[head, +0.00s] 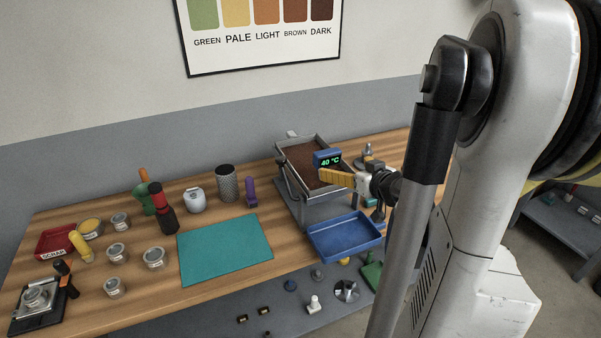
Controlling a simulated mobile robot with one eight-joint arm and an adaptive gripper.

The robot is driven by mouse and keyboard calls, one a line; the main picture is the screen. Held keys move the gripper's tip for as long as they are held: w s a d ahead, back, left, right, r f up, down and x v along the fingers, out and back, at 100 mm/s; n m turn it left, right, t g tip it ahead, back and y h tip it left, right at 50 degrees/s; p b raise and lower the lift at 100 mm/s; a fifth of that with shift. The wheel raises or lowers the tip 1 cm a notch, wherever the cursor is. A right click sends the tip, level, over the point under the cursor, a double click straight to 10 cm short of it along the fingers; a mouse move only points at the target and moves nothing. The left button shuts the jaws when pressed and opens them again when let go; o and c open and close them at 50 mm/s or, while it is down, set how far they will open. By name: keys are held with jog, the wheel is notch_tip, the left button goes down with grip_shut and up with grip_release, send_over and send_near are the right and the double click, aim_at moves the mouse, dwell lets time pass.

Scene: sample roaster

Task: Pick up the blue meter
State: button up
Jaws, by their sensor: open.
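The blue meter (327,157) is a small blue box with a green display reading 40 °C. In the head view it shows in front of the right part of a metal tray of brown beans. My gripper (338,177) reaches in from the right with yellow fingers. It is open, and its fingertips show just below the meter. The fingers overlap each other in this view, so the gap between them is hard to see. I cannot tell whether they touch the meter.
The bean tray (289,148) stands on a grey base. A blue tray (347,251) lies in front, and a teal mat (225,262) to the left is bare. Cans, a red scrap tray (42,247) and a scale (36,300) fill the left. My arm hides the table's right side.

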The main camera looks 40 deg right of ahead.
aim_at(330, 161)
jog(key=b+x, duration=0.1)
jog(key=x, duration=0.3)
jog(key=shift+w+d+f, duration=0.1)
jog(key=shift+w+f, duration=0.05)
jog(key=shift+w, duration=0.15)
jog(key=x, duration=0.1)
jog(key=b+x, duration=0.1)
jog(key=x, duration=0.1)
jog(key=b+x, duration=0.1)
jog(key=x, duration=0.1)
jog(key=shift+w+a, duration=0.3)
jog(key=shift+s, duration=0.1)
jog(key=c, duration=1.5)
